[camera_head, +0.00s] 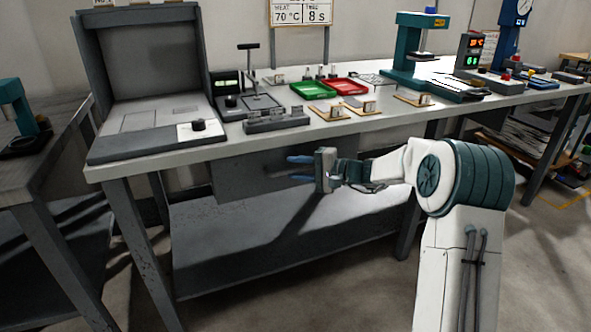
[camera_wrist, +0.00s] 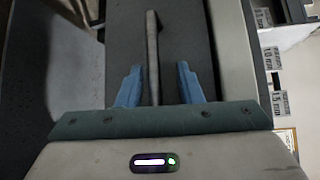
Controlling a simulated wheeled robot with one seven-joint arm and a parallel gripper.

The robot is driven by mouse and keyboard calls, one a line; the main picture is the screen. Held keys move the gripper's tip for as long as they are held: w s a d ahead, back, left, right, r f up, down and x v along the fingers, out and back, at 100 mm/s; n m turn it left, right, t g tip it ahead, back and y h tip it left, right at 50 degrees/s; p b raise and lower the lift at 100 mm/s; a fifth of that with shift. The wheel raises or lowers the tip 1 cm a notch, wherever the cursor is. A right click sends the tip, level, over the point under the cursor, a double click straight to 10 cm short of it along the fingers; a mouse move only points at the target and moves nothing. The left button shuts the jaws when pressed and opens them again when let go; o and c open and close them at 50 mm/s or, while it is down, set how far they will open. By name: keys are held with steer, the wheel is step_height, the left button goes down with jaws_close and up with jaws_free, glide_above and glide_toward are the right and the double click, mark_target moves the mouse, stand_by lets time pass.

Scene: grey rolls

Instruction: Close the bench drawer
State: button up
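The bench drawer (camera_head: 255,180) is a dark grey front panel under the left part of the bench top. How far it stands out is hard to tell in the head view. My gripper (camera_head: 300,168) is in front of the panel, its two blue fingers pointing at it. In the wrist view the grey bar handle (camera_wrist: 152,50) of the drawer front (camera_wrist: 185,40) runs between the two fingers of my gripper (camera_wrist: 160,85). The fingers are open, with a gap on each side of the bar. In the head view the handle is not clearly seen.
The bench top (camera_head: 215,150) carries a grey hooded station (camera_head: 150,60), a green tray (camera_head: 310,89), a red tray (camera_head: 344,86) and a teal press (camera_head: 408,50). A lower shelf (camera_head: 270,240) and bench legs (camera_head: 145,250) are below. A side table (camera_head: 40,165) stands left.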

steer(key=p+v, duration=0.3)
steer(key=v, duration=1)
steer(key=shift+f, duration=0.25)
steer(key=shift+d, duration=0.1)
steer(key=s+a+r+n+g+h+p, duration=0.2)
steer(key=s+a+r+g+h+p, duration=0.1)
steer(key=s+r+p, duration=0.45)
steer(key=s+a+r+n+g+h+p, duration=0.1)
steer(key=s+a+r+g+h+p, duration=0.15)
steer(key=s+r+p, duration=0.45)
steer(key=s+d+r+n+t+h+p, duration=0.1)
steer(key=s+d+r+h+p, duration=0.3)
steer(key=s+r+p, duration=0.3)
steer(key=s+d+r+n+t+h+p, duration=0.1)
steer(key=s+d+r+h+p, duration=0.3)
steer(key=s+r+p, duration=0.4)
steer(key=s+h+p, duration=0.1)
steer(key=s+p, duration=0.1)
steer(key=s, duration=0.2)
steer(key=shift+s+r+n+h, duration=0.3)
steer(key=shift+s+n+h, duration=0.05)
steer(key=shift+n, duration=0.05)
